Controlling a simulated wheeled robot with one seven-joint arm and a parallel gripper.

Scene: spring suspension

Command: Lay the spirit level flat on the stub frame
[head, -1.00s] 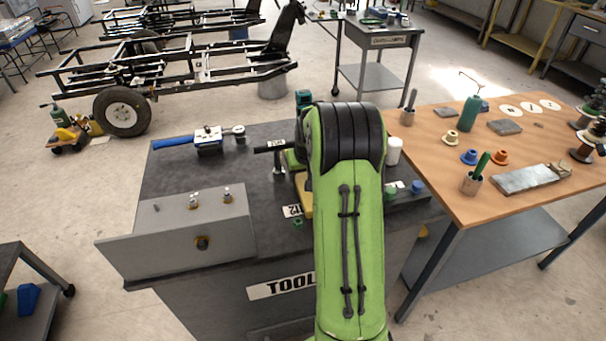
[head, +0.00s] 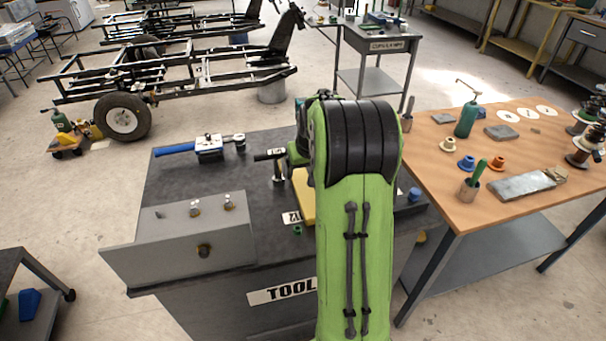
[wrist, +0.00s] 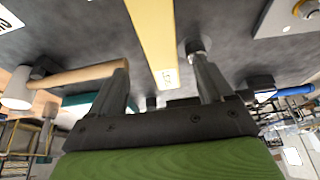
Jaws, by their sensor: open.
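The spirit level looks to be the yellow bar (head: 304,196) lying on the dark top of the tool cart, partly hidden by my arm in the head view. In the wrist view the yellow bar (wrist: 153,35) runs down the picture between my fingers. My gripper (wrist: 160,62) is open, with one finger on each side of the bar in that view; I see no contact. In the head view my arm hides most of the gripper. Black chassis frames (head: 170,75) stand on the floor behind the cart; I cannot tell which thing is the stub frame.
A grey box with studs (head: 180,242) stands at the cart's front left. A blue-handled tool (head: 176,149) lies at the back left. A wooden-handled mallet (wrist: 75,75) is close to my left finger in the wrist view. A wooden table (head: 432,185) with several parts stands right.

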